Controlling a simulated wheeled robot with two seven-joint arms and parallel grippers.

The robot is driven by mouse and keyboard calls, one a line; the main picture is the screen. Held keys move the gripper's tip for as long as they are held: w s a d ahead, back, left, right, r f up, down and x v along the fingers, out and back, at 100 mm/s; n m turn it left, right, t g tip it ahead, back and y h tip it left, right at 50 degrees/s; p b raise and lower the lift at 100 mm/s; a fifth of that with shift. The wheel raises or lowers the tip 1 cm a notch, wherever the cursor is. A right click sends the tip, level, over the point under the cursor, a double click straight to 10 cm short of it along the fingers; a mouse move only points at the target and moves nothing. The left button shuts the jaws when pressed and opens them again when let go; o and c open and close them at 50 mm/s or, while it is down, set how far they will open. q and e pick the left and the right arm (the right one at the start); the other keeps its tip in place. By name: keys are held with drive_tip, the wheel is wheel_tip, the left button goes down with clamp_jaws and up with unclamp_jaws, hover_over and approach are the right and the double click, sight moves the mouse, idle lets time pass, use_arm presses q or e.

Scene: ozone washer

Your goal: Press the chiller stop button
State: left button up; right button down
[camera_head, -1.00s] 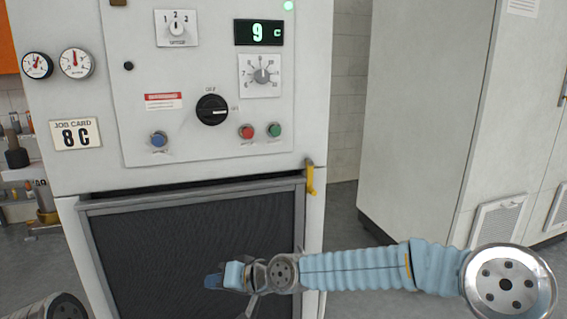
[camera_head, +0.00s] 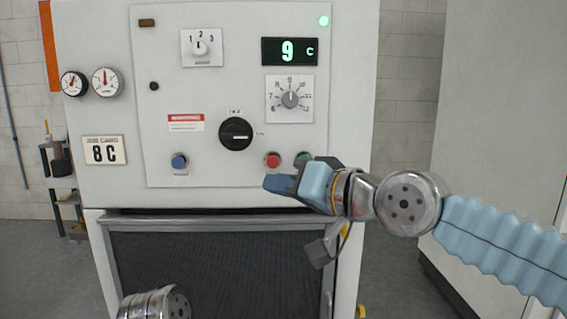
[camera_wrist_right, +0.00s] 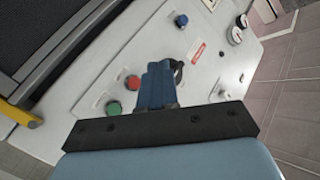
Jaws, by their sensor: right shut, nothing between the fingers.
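The red button (camera_head: 273,160) sits low on the chiller's control panel (camera_head: 215,100), and it also shows in the right wrist view (camera_wrist_right: 133,82). A blue button (camera_head: 179,161) is further left. My right gripper (camera_head: 275,184) is shut and empty, with its blue fingertips just below the red button in the head view. I cannot tell whether they touch the panel. My left gripper is out of view.
The black rotary switch (camera_head: 235,134) is above the buttons. The temperature dial (camera_head: 290,98) and a display (camera_head: 290,51) reading 9 C are higher. A dark grille (camera_head: 200,265) is below. A pale cabinet (camera_head: 490,110) stands at the right.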

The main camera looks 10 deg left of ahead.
sight(273, 162)
drive_tip(key=shift+w+a+p, duration=0.4)
drive_tip(key=shift+w+p, duration=0.85)
drive_tip(key=shift+w, duration=0.15)
drive_tip(key=shift+w+a+p, duration=0.45)
drive_tip(key=shift+w+p, duration=0.8)
drive_tip(key=shift+w, duration=0.2)
drive_tip(key=shift+w+a+p, duration=0.4)
drive_tip(key=shift+w+p, duration=0.85)
drive_tip(key=shift+w, duration=0.15)
drive_tip(key=shift+w+a, duration=0.1)
drive_tip(key=shift+w, duration=0.3)
